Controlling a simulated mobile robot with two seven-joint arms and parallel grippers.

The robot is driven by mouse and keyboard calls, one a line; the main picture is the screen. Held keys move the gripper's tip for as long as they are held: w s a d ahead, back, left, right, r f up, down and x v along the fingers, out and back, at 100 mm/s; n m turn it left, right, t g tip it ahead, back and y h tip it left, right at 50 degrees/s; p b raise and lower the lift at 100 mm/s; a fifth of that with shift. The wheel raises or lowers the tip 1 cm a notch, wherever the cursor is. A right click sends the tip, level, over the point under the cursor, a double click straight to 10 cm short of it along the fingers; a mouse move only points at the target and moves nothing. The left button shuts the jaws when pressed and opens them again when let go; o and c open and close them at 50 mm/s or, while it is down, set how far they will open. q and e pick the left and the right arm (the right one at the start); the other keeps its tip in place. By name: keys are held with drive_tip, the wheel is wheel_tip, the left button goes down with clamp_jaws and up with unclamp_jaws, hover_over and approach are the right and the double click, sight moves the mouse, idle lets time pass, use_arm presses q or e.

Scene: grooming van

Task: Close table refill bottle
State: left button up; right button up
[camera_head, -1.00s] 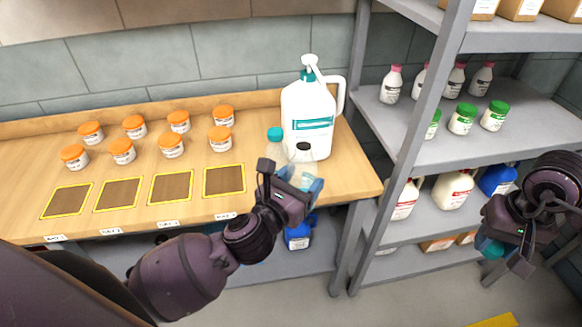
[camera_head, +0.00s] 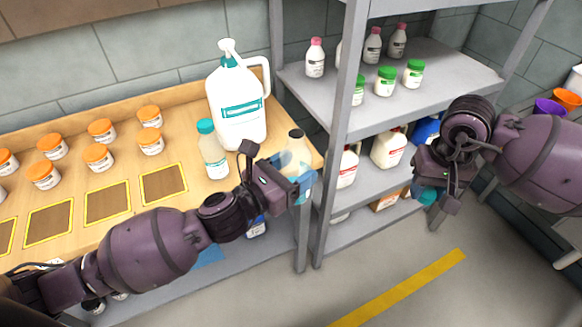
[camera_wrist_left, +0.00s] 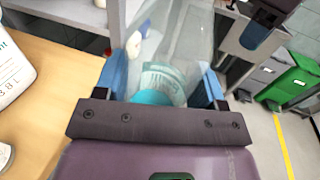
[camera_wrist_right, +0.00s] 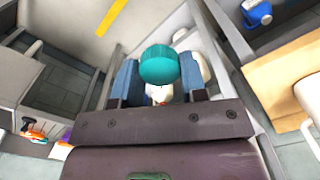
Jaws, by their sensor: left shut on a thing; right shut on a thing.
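My left gripper (camera_head: 293,182) is shut on a clear refill bottle (camera_head: 294,150) with a pale teal label. It holds the bottle roughly upright near the table's right end. Its dark mouth is uncapped. In the left wrist view the clear bottle (camera_wrist_left: 165,55) rises between the fingers (camera_wrist_left: 165,88). My right gripper (camera_head: 428,188) is shut on a teal cap (camera_head: 427,196), apart from the bottle and to its right. The cap (camera_wrist_right: 158,68) also shows between the fingers in the right wrist view. A second clear bottle (camera_head: 213,150) with a teal cap stands on the table (camera_head: 205,188).
A large white pump jug (camera_head: 238,105) stands behind the capped bottle. Several orange-lidded jars (camera_head: 101,131) and brown yellow-edged mats (camera_head: 107,202) lie to the left. A grey shelf rack (camera_head: 345,130) with bottles stands close behind the grippers. Floor (camera_head: 390,260) in front is clear.

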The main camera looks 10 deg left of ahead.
drive_tip(key=w+a+r+n, duration=0.1)
drive_tip(key=w+a+r, duration=0.1)
drive_tip(key=a+r, duration=0.45)
drive_tip(key=w+a+r+n, duration=0.2)
drive_tip(key=w+a+r, duration=0.1)
drive_tip(key=a+r, duration=0.3)
drive_tip(key=s+a+r+n, duration=0.1)
drive_tip(key=a+r, duration=0.1)
drive_tip(key=a, duration=0.2)
drive_tip(key=s+a+r+n, duration=0.1)
drive_tip(key=s+a+r, duration=0.1)
drive_tip(key=a, duration=0.3)
drive_tip(key=s+a+r+n, duration=0.1)
drive_tip(key=a+r, duration=0.1)
drive_tip(key=a, duration=0.3)
drive_tip(key=shift+s+a, duration=0.1)
drive_tip(key=shift+s, duration=0.05)
drive_tip(key=shift+d, duration=0.4)
drive_tip(key=shift+a, duration=0.15)
drive_tip(key=shift+f, duration=0.1)
